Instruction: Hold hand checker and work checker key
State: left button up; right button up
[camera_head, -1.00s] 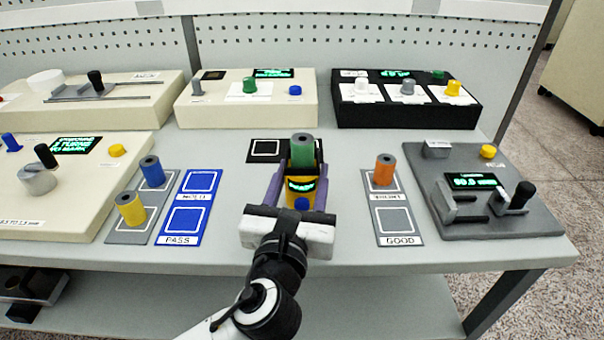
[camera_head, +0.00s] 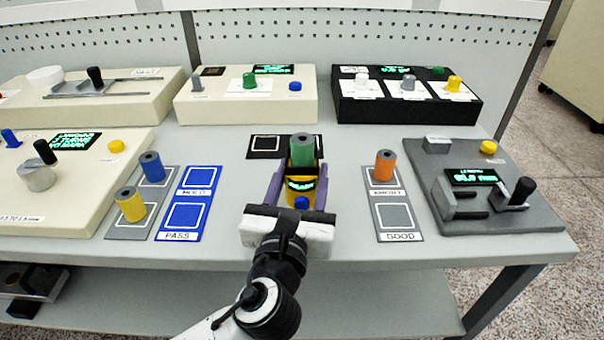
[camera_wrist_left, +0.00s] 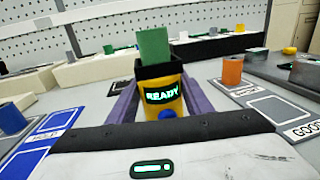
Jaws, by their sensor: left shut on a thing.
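The hand checker (camera_head: 301,189) is a yellow device with a black top, a small lit display and a blue key (camera_head: 302,203) on its front. A green spindle (camera_head: 302,149) stands upright in its top. My left gripper (camera_head: 302,186) is shut on the checker, its purple fingers along the checker's two sides. In the left wrist view the checker (camera_wrist_left: 162,96) shows READY in green, with the blue key (camera_wrist_left: 167,114) below. Nothing touches the key there. My right gripper is not in view.
Blue (camera_head: 152,167) and yellow (camera_head: 130,205) spindles stand at left beside the blue PASS mat (camera_head: 184,235). A dark pad (camera_head: 283,143) lies behind the checker. Boxes with knobs line the back.

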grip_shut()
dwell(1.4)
